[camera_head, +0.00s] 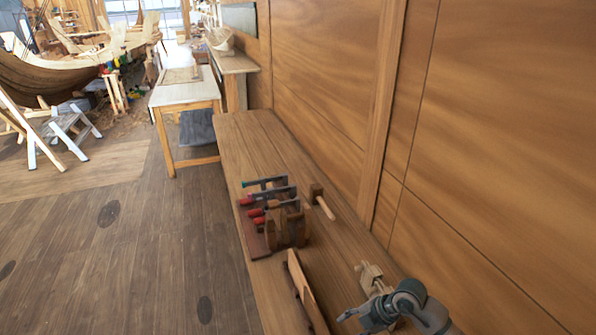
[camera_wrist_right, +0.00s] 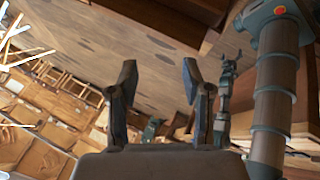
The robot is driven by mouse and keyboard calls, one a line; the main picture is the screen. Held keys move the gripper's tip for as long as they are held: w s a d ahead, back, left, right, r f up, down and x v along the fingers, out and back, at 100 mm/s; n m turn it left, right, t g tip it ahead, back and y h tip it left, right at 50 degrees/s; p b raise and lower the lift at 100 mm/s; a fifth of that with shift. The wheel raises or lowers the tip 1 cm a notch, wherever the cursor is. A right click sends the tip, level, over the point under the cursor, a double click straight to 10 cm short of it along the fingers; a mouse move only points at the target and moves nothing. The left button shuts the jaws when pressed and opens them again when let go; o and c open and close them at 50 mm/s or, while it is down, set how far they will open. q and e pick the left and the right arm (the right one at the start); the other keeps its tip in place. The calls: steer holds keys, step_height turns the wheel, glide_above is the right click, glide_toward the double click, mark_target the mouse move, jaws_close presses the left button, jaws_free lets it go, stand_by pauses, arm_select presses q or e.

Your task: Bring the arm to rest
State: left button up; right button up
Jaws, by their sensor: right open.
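My right gripper (camera_head: 356,319) is at the bottom right of the head view, over the near end of the long wooden bench (camera_head: 240,140). In the right wrist view my right gripper (camera_wrist_right: 158,78) has its two dark fingers spread wide with nothing between them. A pale wooden tool (camera_head: 371,279) is on the bench just beyond the gripper, apparently apart from it. Another grey arm with a small gripper-like end (camera_wrist_right: 227,75), probably my left, shows in the wrist view. Its jaws are too small to judge. No left arm shows in the head view.
A wooden rack (camera_head: 284,229) holds several red-handled clamps on the bench. A panelled wall (camera_head: 480,170) closes the right side. The floor (camera_head: 130,250) left of the bench is open.

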steer(key=s+a+r+m+t+y, duration=0.1)
steer(key=s+a+r+t+y, duration=0.1)
steer(key=a+r+y, duration=0.45)
steer(key=s+a+r+t+y, duration=0.3)
steer(key=a+r+y, duration=0.3)
steer(key=a+y, duration=0.1)
steer(key=w+d+r+m+t+h, duration=0.2)
steer(key=w+d+m+t+h, duration=0.2)
steer(key=d+m+t+h, duration=0.55)
steer(key=d+f+m+t+h, duration=0.3)
steer(key=d+f+m+h, duration=0.45)
steer(key=f+m, duration=0.35)
steer(key=s+d+f+m+g+h, duration=0.35)
steer(key=s+f+g, duration=0.2)
steer(key=f, duration=0.45)
steer(key=s+f+n+g, duration=0.1)
steer(key=s+f+g, duration=0.45)
steer(key=s, duration=0.45)
steer(key=s+f+n+g, duration=0.1)
steer(key=s+f+g, duration=0.4)
steer(key=s+f, duration=0.3)
step_height(320, 180, down, 25)
steer(key=s, duration=0.3)
steer(key=s+d+f+g+b, duration=0.1)
steer(key=s+d+f+g, duration=0.1)
steer(key=s+f, duration=1.5)
steer(key=shift+s+d+f+y, duration=0.3)
steer(key=shift+s+d+f, duration=0.1)
steer(key=shift+d+f, duration=0.2)
